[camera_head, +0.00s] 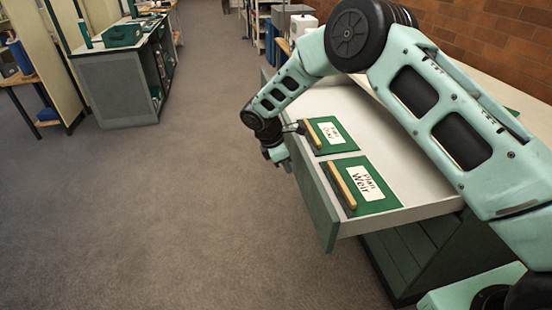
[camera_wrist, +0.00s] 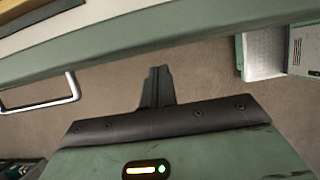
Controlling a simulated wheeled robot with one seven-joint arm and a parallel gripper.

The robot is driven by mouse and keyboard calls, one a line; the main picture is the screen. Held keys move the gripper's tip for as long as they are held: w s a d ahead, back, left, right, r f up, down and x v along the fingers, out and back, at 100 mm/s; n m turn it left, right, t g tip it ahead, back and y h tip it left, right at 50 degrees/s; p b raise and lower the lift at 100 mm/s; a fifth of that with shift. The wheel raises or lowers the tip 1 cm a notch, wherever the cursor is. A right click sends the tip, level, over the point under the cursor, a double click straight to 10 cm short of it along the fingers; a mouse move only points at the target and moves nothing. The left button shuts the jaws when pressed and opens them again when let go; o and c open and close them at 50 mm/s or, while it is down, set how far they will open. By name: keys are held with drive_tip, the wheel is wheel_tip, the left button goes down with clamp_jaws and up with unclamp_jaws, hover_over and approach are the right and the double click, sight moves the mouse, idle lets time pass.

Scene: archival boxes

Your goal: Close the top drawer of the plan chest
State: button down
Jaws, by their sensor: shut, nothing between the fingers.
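The plan chest (camera_head: 425,245) stands at the right. Its top drawer (camera_head: 415,195) is pulled well out, with its green front (camera_head: 318,205) facing left. In the drawer lie two green folders, one labelled "Plan Weir" (camera_head: 370,190) and another (camera_head: 335,137) behind it, each with a wooden strip. My gripper (camera_head: 280,162) is low outside the drawer front, near its far half; contact is unclear. In the wrist view, my fingers (camera_wrist: 157,86) are shut and empty, just below the green drawer edge (camera_wrist: 170,62). A pale loop, perhaps a handle (camera_wrist: 73,88), shows at the left.
My arm reaches over the chest and drawer. A grey-green cabinet (camera_head: 117,85) with items on top stands at the back left, beside a table (camera_head: 25,80). The carpeted floor (camera_head: 180,200) left of the drawer is clear. A brick wall (camera_head: 490,40) lies behind the chest.

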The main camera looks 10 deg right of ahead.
drive_tip(key=shift+d, duration=0.65)
drive_tip(key=p, duration=0.3)
hover_over(394, 163)
drive_tip(key=shift+s, duration=0.1)
drive_tip(key=shift+a, duration=0.15)
